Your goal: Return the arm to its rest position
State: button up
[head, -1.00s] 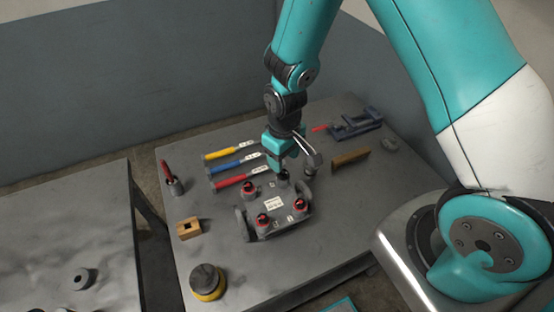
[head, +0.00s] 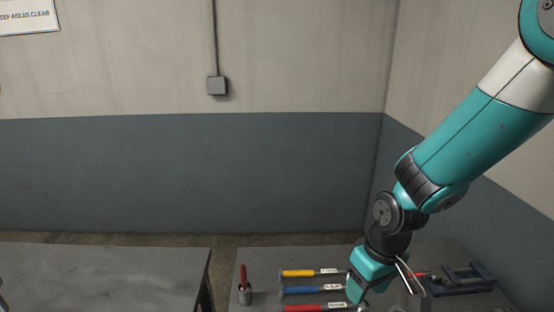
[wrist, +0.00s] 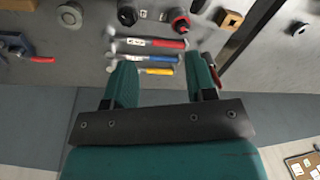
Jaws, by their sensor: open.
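My gripper (head: 360,290) is at the lower right of the head view, in front of the hammers. In the wrist view its two teal fingers are spread apart with nothing between the tips (wrist: 162,72). The arm comes down to it from the upper right, bent at the wrist. Hammers with yellow (head: 300,273), blue (head: 302,290) and red (head: 304,307) handles lie on the bench beyond the gripper. They also show past the fingertips in the wrist view.
The grey bench (head: 262,268) also carries a red-handled tool in a cup (head: 244,288) and a blue vise (head: 465,278). A second table (head: 100,275) is at left, across a gap. Walls stand behind.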

jog(key=s+a+r+n+y+b, duration=0.1)
jog(key=s+r+b, duration=0.2)
jog(key=s, duration=0.5)
jog(key=s+a+r+n+y+b, duration=0.1)
jog(key=s+r+b, duration=0.3)
jog(key=s, duration=0.4)
jog(key=shift+s+a+r+y, duration=0.15)
jog(key=shift+a+r+y, duration=0.25)
jog(key=shift+a+r, duration=0.2)
jog(key=shift+c, duration=0.5)
jog(key=shift+c, duration=0.3)
jog(key=shift+a, duration=0.1)
